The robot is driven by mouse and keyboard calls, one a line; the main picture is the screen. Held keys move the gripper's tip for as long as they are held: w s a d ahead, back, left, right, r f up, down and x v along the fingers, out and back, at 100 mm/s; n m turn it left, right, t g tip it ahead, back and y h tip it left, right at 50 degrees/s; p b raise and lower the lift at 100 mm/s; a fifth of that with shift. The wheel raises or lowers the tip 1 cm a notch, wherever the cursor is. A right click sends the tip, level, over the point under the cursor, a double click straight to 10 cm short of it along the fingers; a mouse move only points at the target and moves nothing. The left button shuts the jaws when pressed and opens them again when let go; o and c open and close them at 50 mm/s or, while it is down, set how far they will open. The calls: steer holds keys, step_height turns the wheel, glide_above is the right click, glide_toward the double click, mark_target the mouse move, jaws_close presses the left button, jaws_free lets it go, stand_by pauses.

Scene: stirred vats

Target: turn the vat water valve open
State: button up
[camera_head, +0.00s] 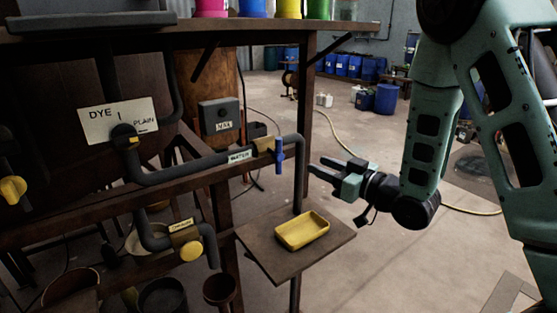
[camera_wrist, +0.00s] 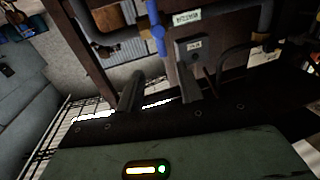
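The water valve has a brass body (camera_head: 263,145) on a dark pipe, beside a white label reading WATER (camera_head: 240,156). Its blue handle (camera_head: 280,155) stands upright, across the level run of the pipe. In the wrist view the blue handle (camera_wrist: 158,35) shows beyond the fingertips, roughly in line with the gap between them. My gripper (camera_head: 316,166) is to the right of the handle, apart from it, with its fingers pointing left. The wrist view shows the two fingers (camera_wrist: 160,74) apart with nothing held between them.
The pipe bends down right of the valve (camera_head: 299,178), near my fingertips. A yellow tray (camera_head: 302,230) sits on a brown shelf (camera_head: 262,252) below. A grey box (camera_head: 219,116) is behind the pipe. A yellow-knobbed valve (camera_head: 187,240) is lower left. Open floor lies to the right.

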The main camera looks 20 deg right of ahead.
mark_target(281, 149)
steer(key=p+x, duration=0.6)
steer(key=x, duration=0.7)
steer(key=shift+w+a+r, duration=0.1)
steer(key=shift+w+a, duration=0.4)
steer(key=shift+w, duration=0.2)
jaws_close()
